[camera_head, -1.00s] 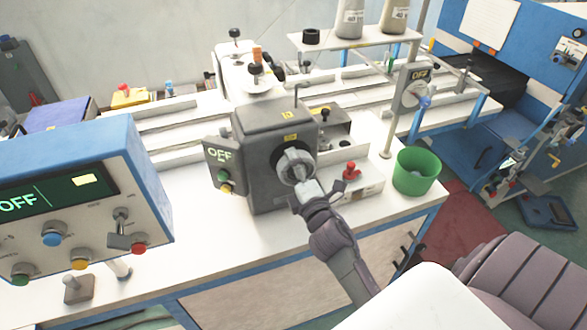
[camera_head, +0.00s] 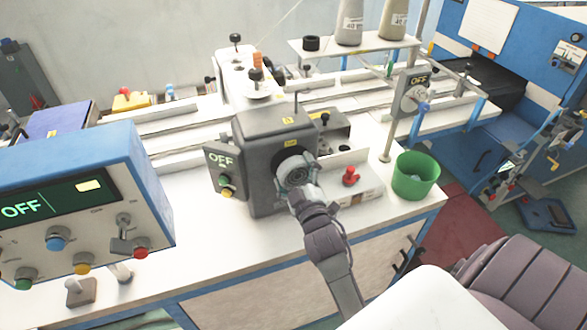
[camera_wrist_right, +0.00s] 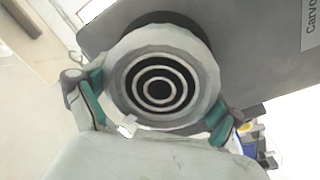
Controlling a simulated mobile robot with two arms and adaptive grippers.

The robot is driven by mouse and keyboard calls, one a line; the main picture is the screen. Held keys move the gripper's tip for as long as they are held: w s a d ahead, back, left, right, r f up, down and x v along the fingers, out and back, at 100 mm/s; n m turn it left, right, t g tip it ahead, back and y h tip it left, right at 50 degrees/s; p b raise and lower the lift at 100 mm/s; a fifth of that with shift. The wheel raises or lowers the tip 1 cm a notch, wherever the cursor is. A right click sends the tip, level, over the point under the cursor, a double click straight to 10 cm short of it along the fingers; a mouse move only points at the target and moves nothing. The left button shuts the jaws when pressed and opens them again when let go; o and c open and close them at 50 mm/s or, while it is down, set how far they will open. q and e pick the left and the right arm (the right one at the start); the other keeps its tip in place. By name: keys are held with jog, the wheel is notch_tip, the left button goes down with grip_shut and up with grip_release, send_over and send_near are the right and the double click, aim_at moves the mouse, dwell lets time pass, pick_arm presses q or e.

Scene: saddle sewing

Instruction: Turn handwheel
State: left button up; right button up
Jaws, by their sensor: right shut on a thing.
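The handwheel (camera_head: 296,169) is a round grey knob on the right face of the dark grey sewing machine head (camera_head: 262,140). My right gripper (camera_head: 297,184) is at the handwheel, its fingers shut around the wheel's rim. In the right wrist view the handwheel (camera_wrist_right: 158,85) shows face-on with concentric rings. The teal-padded fingers of my right gripper (camera_wrist_right: 158,112) touch it on the left and right lower sides. My left gripper is not in view.
A blue control box (camera_head: 85,200) with an OFF display stands at the left. A green bin (camera_head: 415,176) stands on the table's right end. A red knob (camera_head: 350,176) sits close right of the handwheel. Thread cones (camera_head: 350,22) stand on a shelf behind.

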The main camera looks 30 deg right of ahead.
jog(key=shift+m+p, duration=0.45)
jog(key=shift+m, duration=1.15)
jog(key=o, duration=0.8)
jog(key=r, duration=0.9)
jog(key=shift+s+d+r, duration=0.1)
jog(key=shift+d+r, duration=0.1)
jog(key=shift+r, duration=0.05)
jog(key=shift+a+r, duration=0.15)
jog(key=shift+r, duration=0.1)
